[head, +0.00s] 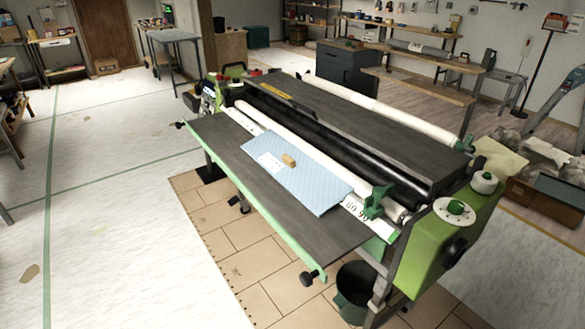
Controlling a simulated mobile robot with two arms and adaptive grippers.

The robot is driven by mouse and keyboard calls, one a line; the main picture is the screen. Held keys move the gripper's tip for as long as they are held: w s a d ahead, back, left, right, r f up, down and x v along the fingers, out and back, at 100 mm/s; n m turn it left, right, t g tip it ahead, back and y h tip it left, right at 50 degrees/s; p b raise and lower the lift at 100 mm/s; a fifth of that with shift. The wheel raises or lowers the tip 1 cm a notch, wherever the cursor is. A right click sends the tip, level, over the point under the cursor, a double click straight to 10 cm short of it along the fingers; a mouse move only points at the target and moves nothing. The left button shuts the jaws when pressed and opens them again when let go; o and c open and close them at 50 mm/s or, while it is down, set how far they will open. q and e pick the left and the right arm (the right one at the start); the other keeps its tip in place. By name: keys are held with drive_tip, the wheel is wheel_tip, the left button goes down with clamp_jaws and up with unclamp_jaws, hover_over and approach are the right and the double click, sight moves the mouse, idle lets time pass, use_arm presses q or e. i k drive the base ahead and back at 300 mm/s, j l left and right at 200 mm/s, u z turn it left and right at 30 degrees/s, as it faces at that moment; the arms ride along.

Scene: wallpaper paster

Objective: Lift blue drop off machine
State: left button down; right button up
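A light blue patterned sheet (316,182) lies flat on the dark front table (235,155) of the pasting machine (385,132). Its far edge is close to the white roller (305,145). A small tan wooden block (289,160) rests on the sheet, with a white label or paper patch (269,162) beside it. Neither of my grippers shows in the head view.
A black bucket (357,285) stands under the machine's right front. A green side housing (450,235) with a knob bounds the right end. Open floor lies to the left. A grey table (175,37) and a dark cabinet (346,66) stand behind.

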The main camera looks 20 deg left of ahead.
sight(317, 188)
drive_tip(key=j+z, duration=0.45)
drive_tip(key=j, duration=1.6)
